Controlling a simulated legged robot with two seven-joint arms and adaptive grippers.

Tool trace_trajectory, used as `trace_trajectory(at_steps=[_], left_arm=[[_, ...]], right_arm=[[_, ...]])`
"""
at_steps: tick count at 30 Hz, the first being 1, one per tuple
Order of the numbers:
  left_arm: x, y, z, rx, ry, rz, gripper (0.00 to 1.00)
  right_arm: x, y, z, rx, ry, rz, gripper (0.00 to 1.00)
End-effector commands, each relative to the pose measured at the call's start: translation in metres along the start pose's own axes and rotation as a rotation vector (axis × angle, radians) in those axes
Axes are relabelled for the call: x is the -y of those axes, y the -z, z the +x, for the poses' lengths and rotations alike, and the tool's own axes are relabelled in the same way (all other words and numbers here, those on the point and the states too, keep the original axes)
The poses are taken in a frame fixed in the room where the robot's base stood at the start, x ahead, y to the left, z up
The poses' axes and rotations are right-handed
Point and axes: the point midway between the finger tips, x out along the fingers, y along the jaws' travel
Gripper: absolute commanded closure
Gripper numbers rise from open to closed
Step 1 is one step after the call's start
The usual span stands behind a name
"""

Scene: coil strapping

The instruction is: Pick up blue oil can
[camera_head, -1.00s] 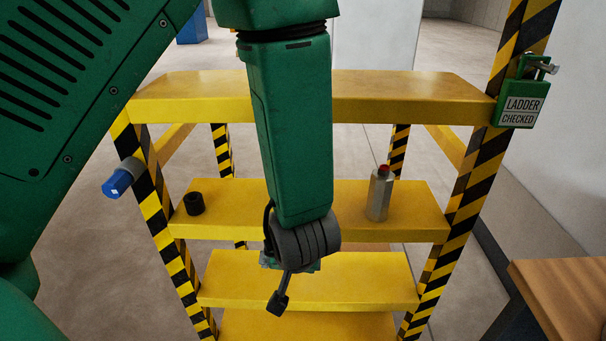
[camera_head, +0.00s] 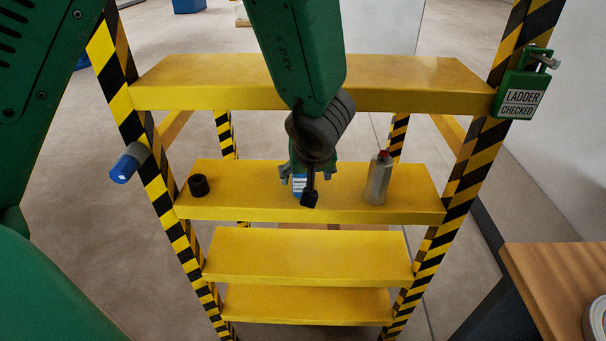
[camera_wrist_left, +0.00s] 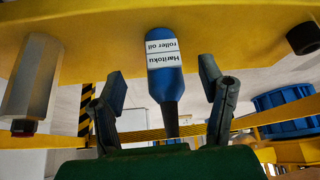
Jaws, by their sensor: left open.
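The blue oil can (camera_wrist_left: 163,75) has a white label reading "Haritoku roller oil" and a dark spout. It stands on the yellow step, and the left wrist view shows it upside down. In the head view only part of the blue oil can (camera_head: 299,187) shows behind my gripper. My left gripper (camera_wrist_left: 162,82) is open, with one finger on each side of the can and visible gaps between. In the head view my left gripper (camera_head: 307,172) hangs over the middle of that step. My right gripper is not in view.
A grey bottle with a red cap (camera_head: 378,178) stands right of the can. A black cylinder (camera_head: 198,185) is at the step's left. The upper step (camera_head: 200,85) lies close beside my left arm. A wooden table (camera_head: 545,275) is at lower right.

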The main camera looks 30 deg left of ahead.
Motion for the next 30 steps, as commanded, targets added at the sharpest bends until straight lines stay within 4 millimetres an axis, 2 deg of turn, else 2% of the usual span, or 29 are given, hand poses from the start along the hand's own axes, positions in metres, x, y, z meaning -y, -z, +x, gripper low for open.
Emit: trace_trajectory(at_steps=[5,10,19,20,24,25,30], left_arm=[[0.000,0.024,0.014,0.001,0.001,-0.003,0.37],[0.001,0.022,0.040,0.001,0.004,0.001,0.37],[0.000,0.023,0.043,0.000,0.000,0.000,0.37],[0.000,0.023,0.043,0.000,0.000,0.000,0.41],[0.000,0.023,0.044,0.001,0.000,0.000,0.90],[0.000,0.023,0.044,0.001,0.000,0.000,0.97],[0.000,0.023,0.044,0.000,0.000,0.000,0.97]], right_arm=[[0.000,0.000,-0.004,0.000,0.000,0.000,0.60],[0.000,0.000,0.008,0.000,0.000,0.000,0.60],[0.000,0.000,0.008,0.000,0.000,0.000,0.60],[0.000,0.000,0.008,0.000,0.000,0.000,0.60],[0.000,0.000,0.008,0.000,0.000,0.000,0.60],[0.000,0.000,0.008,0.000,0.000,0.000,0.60],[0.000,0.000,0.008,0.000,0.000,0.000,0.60]])
